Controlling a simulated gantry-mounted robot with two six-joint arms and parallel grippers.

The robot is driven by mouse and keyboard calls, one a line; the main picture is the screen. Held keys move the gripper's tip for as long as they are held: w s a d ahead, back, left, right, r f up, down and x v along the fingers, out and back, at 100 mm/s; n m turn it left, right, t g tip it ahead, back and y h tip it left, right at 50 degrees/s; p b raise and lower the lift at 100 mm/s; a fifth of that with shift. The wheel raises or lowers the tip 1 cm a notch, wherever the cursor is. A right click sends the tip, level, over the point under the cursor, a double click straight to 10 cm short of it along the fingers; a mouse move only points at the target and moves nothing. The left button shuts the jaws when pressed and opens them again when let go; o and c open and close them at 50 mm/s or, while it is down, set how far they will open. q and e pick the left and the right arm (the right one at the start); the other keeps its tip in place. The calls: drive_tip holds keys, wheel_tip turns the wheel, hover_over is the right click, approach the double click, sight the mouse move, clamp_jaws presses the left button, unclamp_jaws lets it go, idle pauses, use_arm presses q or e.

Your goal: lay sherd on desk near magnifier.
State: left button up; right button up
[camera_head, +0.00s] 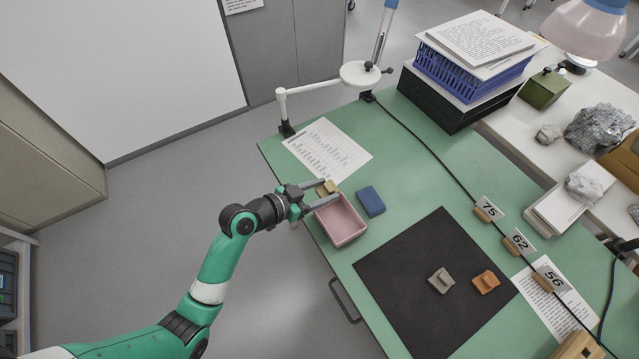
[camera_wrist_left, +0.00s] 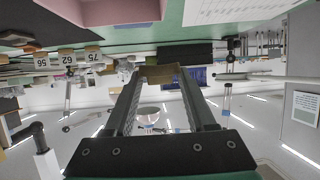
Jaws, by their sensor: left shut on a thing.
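My left gripper (camera_head: 318,191) is shut on a small tan-yellow sherd (camera_head: 327,187). The sherd also shows between the fingertips in the left wrist view (camera_wrist_left: 160,72), partly hidden by them. It is held by the pink tray's far edge and the lower edge of a printed sheet, seemingly above the desk. The magnifier (camera_head: 360,75), a white round head on a jointed arm, stands at the green desk's (camera_head: 405,150) back edge, beyond the sheet. A grey sherd (camera_head: 440,281) and an orange sherd (camera_head: 486,282) lie on the black mat. My right gripper is out of view.
The pink tray (camera_head: 342,222) sits at the desk's left edge, with a blue block (camera_head: 370,201) to its right. The printed sheet (camera_head: 327,150) lies before the magnifier. A black cable crosses the desk past number cards. Stacked trays (camera_head: 468,75) stand at the back.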

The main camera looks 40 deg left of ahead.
use_arm(q)
drive_tip(key=w+a+f+b, duration=0.4)
drive_tip(key=f, duration=0.1)
drive_tip(key=w+a+f+b, duration=0.2)
drive_tip(key=a, duration=0.1)
drive_tip(key=shift+f, duration=0.3)
drive_tip(key=shift+w+a, duration=0.1)
drive_tip(key=shift+w+a+f, duration=0.1)
drive_tip(key=shift+f, duration=0.15)
wheel_tip(320, 180, down, 3)
drive_tip(key=shift+a+f+b, duration=0.1)
drive_tip(key=shift+f+b, duration=0.1)
drive_tip(key=shift+b, duration=1.05)
drive_tip(key=shift+r, duration=0.15)
drive_tip(key=shift+w+f, duration=0.1)
drive_tip(key=shift+f, duration=0.15)
drive_tip(key=o, duration=1.4)
drive_tip(key=shift+r, duration=0.1)
drive_tip(key=shift+c, duration=0.2)
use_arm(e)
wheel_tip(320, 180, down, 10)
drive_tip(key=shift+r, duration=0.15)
